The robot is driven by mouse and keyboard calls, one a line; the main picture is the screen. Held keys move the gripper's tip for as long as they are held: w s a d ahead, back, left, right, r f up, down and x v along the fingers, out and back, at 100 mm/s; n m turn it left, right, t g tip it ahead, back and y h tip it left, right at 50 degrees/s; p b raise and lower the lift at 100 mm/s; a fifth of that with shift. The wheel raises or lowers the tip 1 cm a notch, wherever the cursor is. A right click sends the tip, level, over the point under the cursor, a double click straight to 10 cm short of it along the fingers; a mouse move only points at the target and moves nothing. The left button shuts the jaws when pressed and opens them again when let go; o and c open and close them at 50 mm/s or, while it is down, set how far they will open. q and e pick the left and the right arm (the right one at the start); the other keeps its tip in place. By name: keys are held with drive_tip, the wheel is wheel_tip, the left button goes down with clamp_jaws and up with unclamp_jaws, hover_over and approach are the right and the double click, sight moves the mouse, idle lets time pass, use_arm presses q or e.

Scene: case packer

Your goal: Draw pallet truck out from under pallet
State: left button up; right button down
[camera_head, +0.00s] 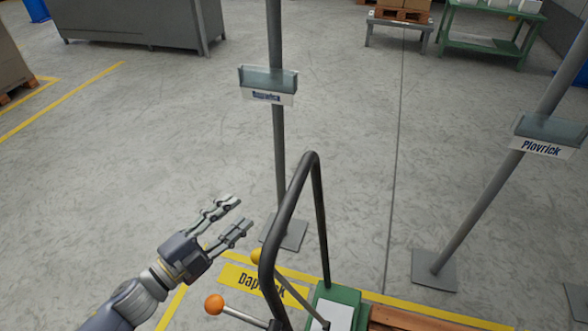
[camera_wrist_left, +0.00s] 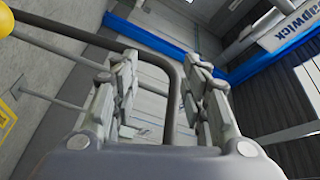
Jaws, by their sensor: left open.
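The pallet truck's dark looped handle (camera_head: 322,225) rises upright from its green body (camera_head: 338,305) at the bottom of the head view. A lever with an orange knob (camera_head: 214,304) and a yellow knob (camera_head: 257,256) show beside the handle. Wooden pallet boards (camera_head: 410,318) show at the bottom edge, right of the green body; the forks are not seen. My left gripper (camera_head: 240,214) is open and empty, left of the handle. In the left wrist view the handle bar (camera_wrist_left: 171,110) appears between the open fingers (camera_wrist_left: 162,75); I cannot tell whether it is within their reach. My right gripper is out of view.
A signpost (camera_head: 277,130) stands behind the handle and a "Plovrick" post (camera_head: 485,210) at right. A yellow floor label (camera_head: 262,286) and yellow lines lie by the truck. A grey cabinet (camera_head: 130,25) and green table (camera_head: 485,45) stand far back. The middle floor is clear.

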sight(287, 193)
use_arm(q)
drive_tip(key=s+d+r+m+g+h+p, duration=0.2)
drive_tip(key=s+d+r+m+g+h, duration=0.25)
drive_tip(key=s+r+m, duration=0.2)
drive_tip(key=shift+m+g+h, duration=0.25)
drive_tip(key=shift+m+g, duration=0.2)
drive_tip(key=p+x, duration=0.1)
drive_tip(key=x, duration=0.5)
drive_tip(key=w+p+x, duration=0.1)
drive_tip(key=x, duration=0.2)
drive_tip(key=shift+a+r+p, duration=0.3)
drive_tip(key=shift+r, duration=0.1)
drive_tip(key=shift+w+d, duration=0.35)
drive_tip(key=shift+d, duration=0.3)
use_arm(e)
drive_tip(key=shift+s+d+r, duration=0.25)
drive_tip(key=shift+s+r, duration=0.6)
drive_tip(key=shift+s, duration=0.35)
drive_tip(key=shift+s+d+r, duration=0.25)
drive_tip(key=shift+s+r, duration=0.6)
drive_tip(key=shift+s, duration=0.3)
use_arm(q)
drive_tip(key=shift+c, duration=0.5)
clamp_jaws()
